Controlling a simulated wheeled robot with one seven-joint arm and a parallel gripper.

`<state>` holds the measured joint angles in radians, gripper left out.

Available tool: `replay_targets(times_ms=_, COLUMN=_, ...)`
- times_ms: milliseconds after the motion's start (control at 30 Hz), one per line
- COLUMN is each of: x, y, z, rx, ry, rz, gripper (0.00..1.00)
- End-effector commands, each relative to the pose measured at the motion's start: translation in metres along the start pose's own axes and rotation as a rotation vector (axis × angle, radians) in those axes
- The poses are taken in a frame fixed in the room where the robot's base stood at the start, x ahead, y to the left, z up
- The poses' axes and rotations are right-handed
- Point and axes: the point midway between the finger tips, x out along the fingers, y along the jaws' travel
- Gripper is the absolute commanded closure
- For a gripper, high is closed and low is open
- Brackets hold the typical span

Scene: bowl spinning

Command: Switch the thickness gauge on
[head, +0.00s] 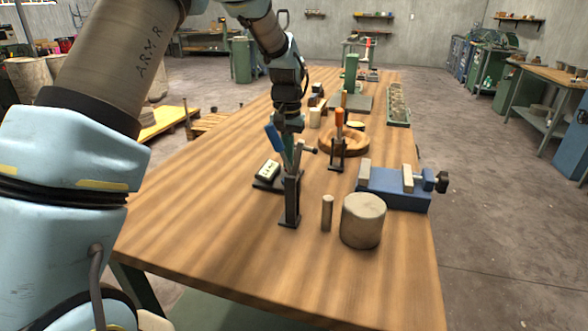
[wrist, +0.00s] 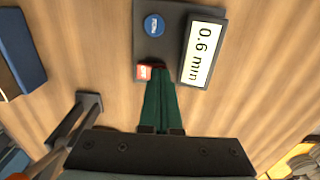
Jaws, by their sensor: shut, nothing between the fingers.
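The thickness gauge (head: 268,171) lies on the wooden table, left of the middle in the head view. In the wrist view its dark base (wrist: 153,42) carries a round blue button (wrist: 154,25), a small red button (wrist: 143,72) and a pale display (wrist: 202,54). The display shows a reading that looks like "0.6 mm". My gripper (wrist: 161,72) is shut and empty, its green fingers pointing at the gauge. The fingertips are close beside the red button, at its right; I cannot tell whether they touch it.
The blue-handled clamp (head: 291,200) stands close to the gauge. A small post (head: 327,213), a cylindrical block (head: 362,222), a blue vise (head: 395,188) and an orange-handled clamp (head: 338,150) by a wooden ring (head: 357,142) stand to its right. The table's left front is clear.

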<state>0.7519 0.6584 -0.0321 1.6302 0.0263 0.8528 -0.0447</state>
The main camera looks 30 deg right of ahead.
Motion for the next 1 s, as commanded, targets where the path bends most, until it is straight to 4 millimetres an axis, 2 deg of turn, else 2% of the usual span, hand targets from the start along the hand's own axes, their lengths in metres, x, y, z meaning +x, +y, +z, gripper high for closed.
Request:
replay_targets(times_ms=267, x=-0.001, y=0.001, z=0.000, rx=0.000, ry=-0.002, rz=0.001, gripper=1.00)
replay_targets(times_ms=1000, x=-0.058, y=0.000, z=0.000, rx=0.000, ry=0.000, rz=0.000, gripper=1.00)
